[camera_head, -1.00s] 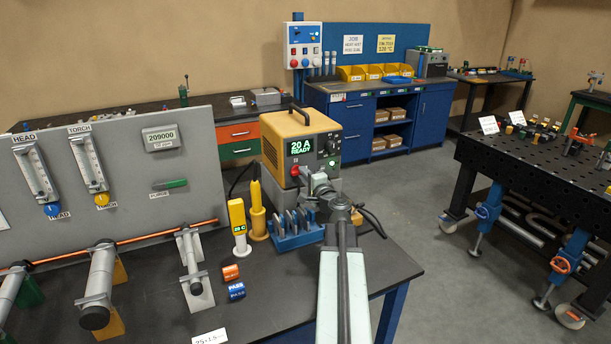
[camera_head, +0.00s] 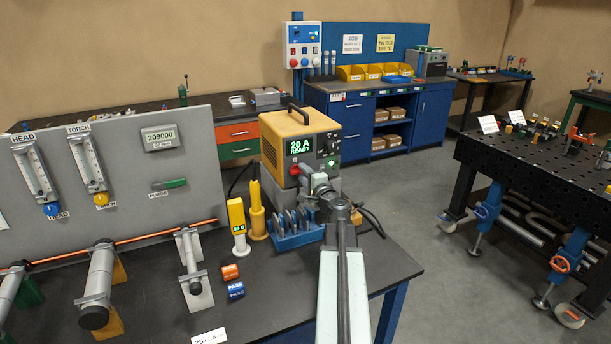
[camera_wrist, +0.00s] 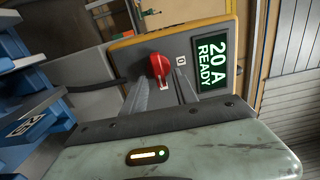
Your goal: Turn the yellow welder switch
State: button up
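The yellow welder (camera_head: 298,130) stands on the dark bench, its screen (camera_head: 301,145) reading "20 A READY". Its red rotary switch (camera_head: 295,170) is on the front face below the screen. In the wrist view the red switch (camera_wrist: 160,67) shows large on the grey panel, with a small "0" label to its right. My gripper (camera_wrist: 162,83) faces the panel with its two grey fingers apart, one to either side of the switch's lower end. I cannot tell whether the fingers touch it. In the head view my wrist partly hides the gripper.
A blue rack (camera_head: 296,234) with grey tools stands just in front of the welder. A yellow torch (camera_head: 257,212) and a yellow meter (camera_head: 238,222) stand left of it. A grey panel (camera_head: 120,210) with gauges fills the left.

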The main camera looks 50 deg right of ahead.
jog(key=v, duration=0.7)
jog(key=shift+s, duration=0.35)
jog(key=shift+a, duration=0.1)
